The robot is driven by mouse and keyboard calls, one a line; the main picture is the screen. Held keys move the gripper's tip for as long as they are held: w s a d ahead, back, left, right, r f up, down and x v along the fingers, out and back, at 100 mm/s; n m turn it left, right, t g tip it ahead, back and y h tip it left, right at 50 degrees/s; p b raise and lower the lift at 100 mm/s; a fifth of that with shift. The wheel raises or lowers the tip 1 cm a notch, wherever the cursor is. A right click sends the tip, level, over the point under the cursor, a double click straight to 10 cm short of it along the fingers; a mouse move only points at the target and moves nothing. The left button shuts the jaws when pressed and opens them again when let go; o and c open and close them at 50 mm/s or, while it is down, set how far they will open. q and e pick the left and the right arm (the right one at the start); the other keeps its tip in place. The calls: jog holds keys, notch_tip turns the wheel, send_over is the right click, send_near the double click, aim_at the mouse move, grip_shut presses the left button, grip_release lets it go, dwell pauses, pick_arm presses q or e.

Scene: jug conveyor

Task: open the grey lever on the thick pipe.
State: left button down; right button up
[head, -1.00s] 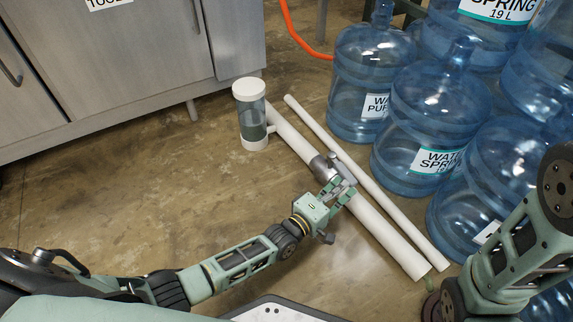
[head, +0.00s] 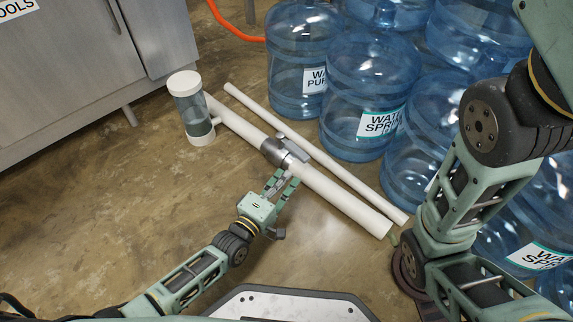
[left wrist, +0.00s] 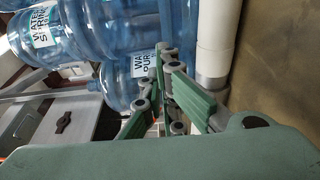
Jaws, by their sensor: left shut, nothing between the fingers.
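The thick white pipe (head: 335,192) lies on the floor in the head view, with a grey metal collar (head: 273,151) around its middle. The grey lever (head: 296,149) sits at the collar and appears to lie roughly along the pipe, on its far side. My left gripper (head: 284,180) is shut and empty, close to the near side of the pipe just below the collar; I cannot tell whether it touches. In the left wrist view the pipe (left wrist: 219,30) and collar (left wrist: 212,84) show right of the fingers; the lever is not clear there. My right gripper is out of view.
A thinner white pipe (head: 345,171) lies parallel behind the thick one. A clear cylinder with white caps (head: 193,108) stands at its far end. Large blue water jugs (head: 357,95) crowd the back right. A grey cabinet (head: 70,75) is at left. Floor in front is open.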

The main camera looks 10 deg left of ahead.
pick_arm(q)
jog(key=v, duration=0.6)
jog(key=shift+s, duration=0.15)
dwell(0.3)
